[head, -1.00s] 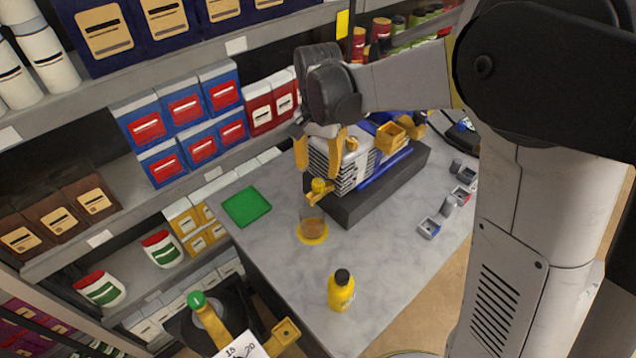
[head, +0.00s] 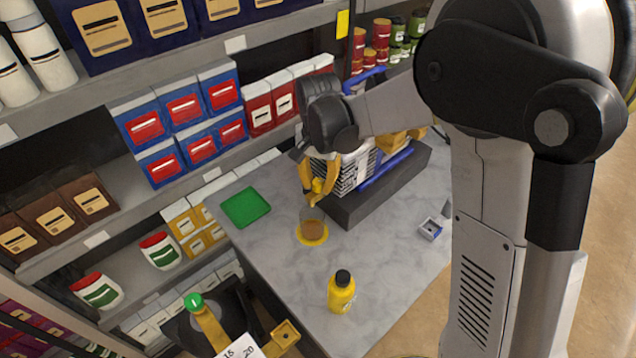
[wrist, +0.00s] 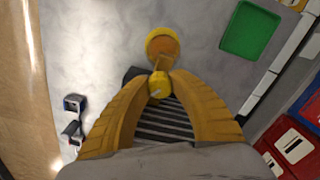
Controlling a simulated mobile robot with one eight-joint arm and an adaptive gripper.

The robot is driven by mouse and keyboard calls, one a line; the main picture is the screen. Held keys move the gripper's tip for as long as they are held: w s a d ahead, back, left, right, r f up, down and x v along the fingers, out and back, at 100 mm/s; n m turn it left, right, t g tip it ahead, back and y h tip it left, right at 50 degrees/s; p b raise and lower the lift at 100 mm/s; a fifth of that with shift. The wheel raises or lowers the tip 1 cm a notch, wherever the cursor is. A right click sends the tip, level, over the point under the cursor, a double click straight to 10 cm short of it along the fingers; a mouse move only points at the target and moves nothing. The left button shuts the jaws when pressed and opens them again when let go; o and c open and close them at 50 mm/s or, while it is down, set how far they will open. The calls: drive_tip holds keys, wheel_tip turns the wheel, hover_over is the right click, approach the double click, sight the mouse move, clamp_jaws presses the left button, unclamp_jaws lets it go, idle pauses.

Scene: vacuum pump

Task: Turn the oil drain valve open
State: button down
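The yellow oil drain valve (head: 317,186) sticks out low from the near end of the vacuum pump (head: 358,166), above the clear cup. My gripper (head: 314,192) has come down over it, with one yellow finger on each side. In the wrist view the valve (wrist: 159,86) lies between the two fingertips (wrist: 161,76), which appear closed against its sides. The fingers partly hide the valve in the head view. The pump's dark finned end (wrist: 165,122) shows between the fingers.
A clear cup with amber liquid (head: 312,229) stands on a yellow disc just below the valve. A green tray (head: 246,207) lies to the left and a yellow bottle (head: 342,292) stands in front. Stocked shelves rise behind the grey table.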

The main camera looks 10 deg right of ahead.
drive_tip(key=shift+n, duration=0.3)
drive_tip(key=shift+n+b, duration=0.3)
drive_tip(key=shift+n, duration=2.3)
drive_tip(key=c, duration=1.1)
unclamp_jaws()
drive_tip(key=shift+c, duration=0.2)
